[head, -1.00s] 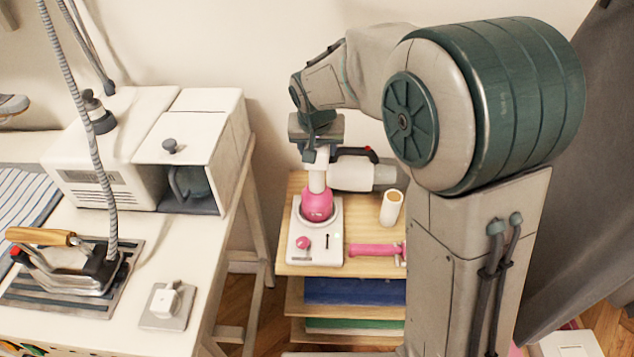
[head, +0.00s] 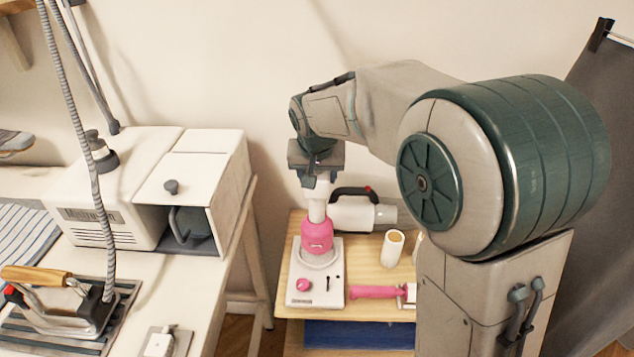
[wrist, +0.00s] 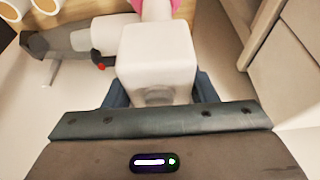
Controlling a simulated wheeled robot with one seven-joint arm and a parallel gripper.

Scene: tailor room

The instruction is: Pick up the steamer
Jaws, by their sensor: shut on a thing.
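The steamer (head: 317,235) has a rounded pink body and a white upper part. My gripper (head: 317,183) is shut on its white upper part from above and holds it upright. The steamer sits just above the ring of a white base (head: 330,287) with a pink knob; whether its bottom still touches the ring is hard to tell. In the wrist view, the white end of the steamer (wrist: 158,62) fills the space between my fingers, with a strip of pink beyond it.
The base stands on a small wooden shelf unit (head: 283,300). A white appliance with a black handle (head: 352,214) lies close behind the steamer. A white worktable (head: 235,270) is at left.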

